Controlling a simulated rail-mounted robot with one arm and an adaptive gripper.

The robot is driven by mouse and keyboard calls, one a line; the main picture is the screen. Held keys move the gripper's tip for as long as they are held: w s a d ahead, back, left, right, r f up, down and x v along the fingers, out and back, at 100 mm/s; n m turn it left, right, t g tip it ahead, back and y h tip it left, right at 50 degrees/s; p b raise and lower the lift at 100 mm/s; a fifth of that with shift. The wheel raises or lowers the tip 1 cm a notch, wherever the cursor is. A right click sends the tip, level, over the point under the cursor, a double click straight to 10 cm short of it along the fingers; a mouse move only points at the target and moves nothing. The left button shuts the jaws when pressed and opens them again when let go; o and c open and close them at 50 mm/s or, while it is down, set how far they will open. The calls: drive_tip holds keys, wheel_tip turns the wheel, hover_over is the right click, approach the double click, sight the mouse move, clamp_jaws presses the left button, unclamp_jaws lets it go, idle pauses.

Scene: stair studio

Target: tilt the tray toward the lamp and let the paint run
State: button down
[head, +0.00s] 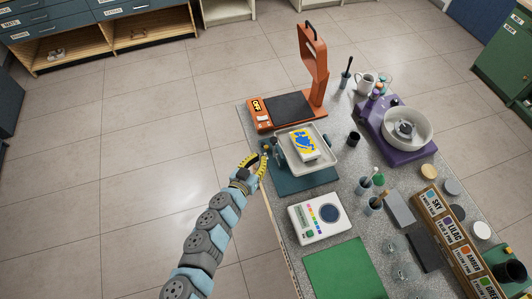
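A pale tray (327,152) sits on a dark teal stand (312,184) at the left part of the worktop. On the tray lies a white block or canvas (304,155) with blue and yellow paint on its top. Round dark knobs or wheels show at the tray's sides, one at the left (279,154). The orange lamp (314,65) stands upright behind the tray, over a dark plate; its base display reads OFF. My gripper (264,158), with yellow fingers, is at the worktop's left edge, close beside the left knob. Whether it touches or grips anything is too small to tell.
A white device (320,217) with coloured buttons and a green mat (344,270) lie in front. A purple spinner (397,130) with a white bowl stands right. Cups with brushes (366,186) and a row of labelled paints (462,240) crowd the right. Floor at left is clear.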

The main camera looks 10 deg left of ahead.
drive_tip(key=w+d+m+y+b, duration=0.1)
drive_tip(key=d+m+y+b, duration=0.1)
drive_tip(key=d+y, duration=0.1)
drive_tip(key=w+d+m+g+y+b, duration=0.1)
drive_tip(key=d+m+y+b, duration=0.1)
drive_tip(key=d, duration=0.3)
drive_tip(key=w+d+m+y+b, duration=0.1)
drive_tip(key=d+m+y+b, duration=0.1)
drive_tip(key=d+m+y, duration=0.2)
drive_tip(key=shift+d+f+g+y+b, duration=0.2)
drive_tip(key=shift+d+g+y+b, duration=0.1)
drive_tip(key=shift+d+b, duration=0.1)
drive_tip(key=s+d+r+m+g+y+b, duration=0.1)
drive_tip(key=s+r+g+y+b, duration=0.15)
drive_tip(key=s, duration=0.25)
drive_tip(key=w+a+f+y+p, duration=0.1)
drive_tip(key=w+a+f+p, duration=0.2)
drive_tip(key=w+a, duration=0.4)
drive_tip(key=shift+w+a+f, duration=0.35)
drive_tip(key=shift+w+f, duration=0.05)
drive_tip(key=shift+w, duration=1.05)
drive_tip(key=shift+p, duration=0.3)
